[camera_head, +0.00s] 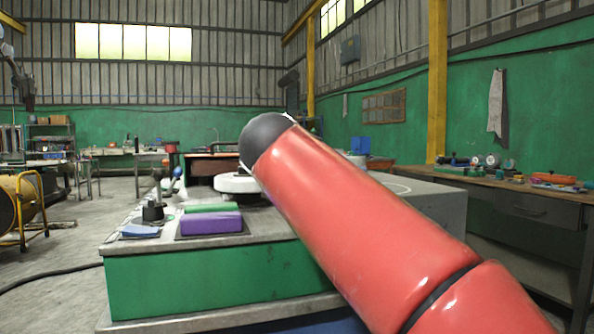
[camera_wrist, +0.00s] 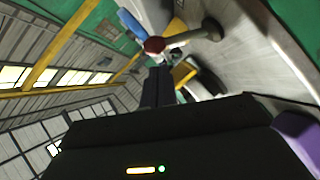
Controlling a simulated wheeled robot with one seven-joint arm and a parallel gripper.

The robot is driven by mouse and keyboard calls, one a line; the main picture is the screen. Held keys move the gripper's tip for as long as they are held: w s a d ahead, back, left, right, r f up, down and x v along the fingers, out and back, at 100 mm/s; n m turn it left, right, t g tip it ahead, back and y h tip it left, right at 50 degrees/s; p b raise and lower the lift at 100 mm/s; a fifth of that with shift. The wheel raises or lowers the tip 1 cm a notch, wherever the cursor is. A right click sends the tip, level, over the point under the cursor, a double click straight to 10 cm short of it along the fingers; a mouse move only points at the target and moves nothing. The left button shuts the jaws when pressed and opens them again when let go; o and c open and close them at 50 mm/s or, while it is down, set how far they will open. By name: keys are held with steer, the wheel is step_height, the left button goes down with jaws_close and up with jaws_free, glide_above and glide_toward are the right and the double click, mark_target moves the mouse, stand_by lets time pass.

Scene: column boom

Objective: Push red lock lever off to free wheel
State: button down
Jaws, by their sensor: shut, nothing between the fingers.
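In the wrist view, a lever with a round dark red knob (camera_wrist: 154,45) on a pale shaft stands just past my fingertips. My gripper (camera_wrist: 160,71) is shut and empty, its dark fingers pointing at the knob. Whether they touch it I cannot tell. A small red spot (camera_head: 165,163) beside the levers may be the same knob. A white round disc (camera_head: 237,183), possibly the wheel, lies on the bench behind my arm and is partly hidden.
The green-fronted bench (camera_head: 200,280) carries a purple block (camera_head: 211,222), a green block (camera_head: 208,208), a black joystick (camera_head: 153,211) and a blue-topped lever (camera_head: 178,173). In the wrist view a blue part (camera_wrist: 131,23) is close to the knob.

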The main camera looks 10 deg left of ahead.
steer(key=shift+w+d+r, duration=0.1)
steer(key=shift+d, duration=0.2)
steer(key=shift+w+d, duration=0.25)
steer(key=shift+d, duration=0.15)
steer(key=shift+d, duration=0.1)
